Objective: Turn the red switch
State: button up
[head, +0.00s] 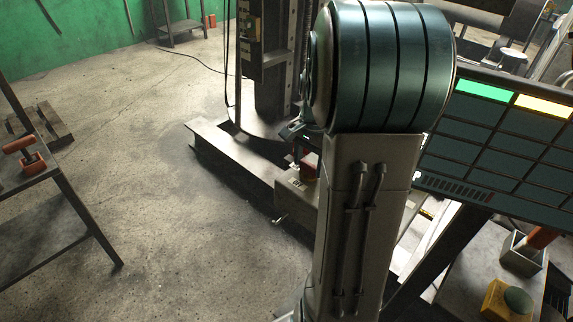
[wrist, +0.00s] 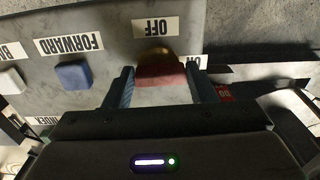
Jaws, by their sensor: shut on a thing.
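The red switch (wrist: 160,76) sits on a grey control panel (wrist: 98,18) in the wrist view, with a yellowish part behind it and an upside-down OFF label beyond. My gripper (wrist: 160,69) has one blue finger on each side of the switch and is shut on it. An ON label is partly hidden by the right finger. In the head view, a small red part (head: 309,166), seemingly this switch, shows on the grey control box (head: 296,202). My arm hides much of that area.
A blue button (wrist: 73,75) by the FORWARD label and a white button (wrist: 11,81) lie left of the switch. In the head view, a large screen (head: 500,140) stands right, above a yellow-based green button (head: 517,299). A metal table (head: 40,225) stands left; the floor between is clear.

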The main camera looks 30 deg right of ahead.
jog(key=shift+s+d+f+n, duration=0.15)
jog(key=shift+s+d+n, duration=0.05)
jog(key=shift+s+n, duration=0.2)
jog(key=n, duration=0.8)
jog(key=shift+b, duration=0.4)
jog(key=n, duration=0.4)
jog(key=shift+s+n, duration=0.1)
jog(key=shift+n, duration=0.3)
jog(key=shift+a+n+b, duration=0.1)
jog(key=shift+n+b, duration=0.3)
jog(key=shift+n, duration=1.4)
jog(key=o, duration=1)
jog(key=shift+a, duration=0.1)
